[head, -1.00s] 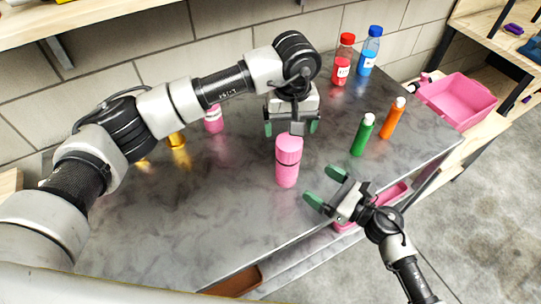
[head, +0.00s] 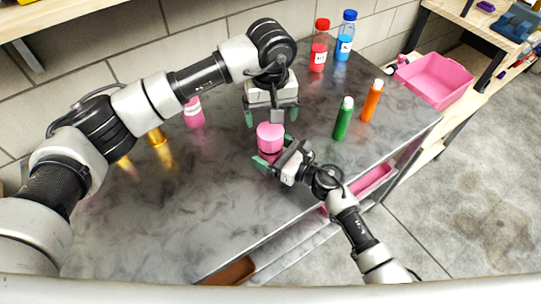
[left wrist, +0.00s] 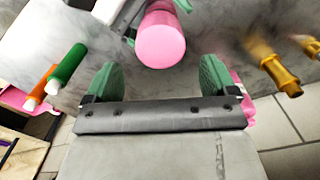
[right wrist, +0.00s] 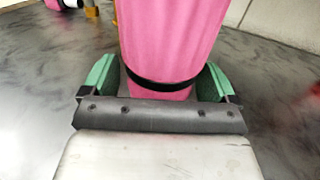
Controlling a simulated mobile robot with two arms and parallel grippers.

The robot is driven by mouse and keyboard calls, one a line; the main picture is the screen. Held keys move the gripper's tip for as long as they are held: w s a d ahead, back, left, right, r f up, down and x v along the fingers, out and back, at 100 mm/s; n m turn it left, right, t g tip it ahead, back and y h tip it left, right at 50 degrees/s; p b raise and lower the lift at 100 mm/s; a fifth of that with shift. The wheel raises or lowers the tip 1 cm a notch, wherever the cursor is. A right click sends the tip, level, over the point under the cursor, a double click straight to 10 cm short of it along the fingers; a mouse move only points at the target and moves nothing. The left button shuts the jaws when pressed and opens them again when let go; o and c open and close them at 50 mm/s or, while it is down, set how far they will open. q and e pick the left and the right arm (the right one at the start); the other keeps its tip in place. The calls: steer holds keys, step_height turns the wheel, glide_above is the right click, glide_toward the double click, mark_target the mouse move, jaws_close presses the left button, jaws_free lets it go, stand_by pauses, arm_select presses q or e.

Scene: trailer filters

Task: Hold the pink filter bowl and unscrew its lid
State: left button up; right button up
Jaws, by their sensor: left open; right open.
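The pink filter bowl with its pink lid (head: 270,131) stands upright on the grey table, a dark ring below the lid. My right gripper (head: 278,155) is open at the bowl, at its front right. In the right wrist view the pink body (right wrist: 168,40) and its black ring sit between the two open green fingers. Contact cannot be told. My left gripper (head: 271,115) is open, pointing down just behind and above the lid. In the left wrist view the round pink lid top (left wrist: 160,42) lies beyond its empty fingers. The bowl's lower part is partly hidden by my right gripper.
A green bottle (head: 343,118) and an orange bottle (head: 371,101) stand to the right. Red (head: 319,50) and blue (head: 345,38) bottles stand at the back. Another pink container (head: 194,113) and a golden one (head: 156,137) stand left. A pink bin (head: 435,78) is at the right.

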mark_target(270, 130)
steer(key=c, duration=1.5)
jaws_close()
arm_select(q)
steer(key=m, duration=0.4)
steer(key=shift+m, duration=0.3)
steer(key=m, duration=0.4)
steer(key=shift+f, duration=4.05)
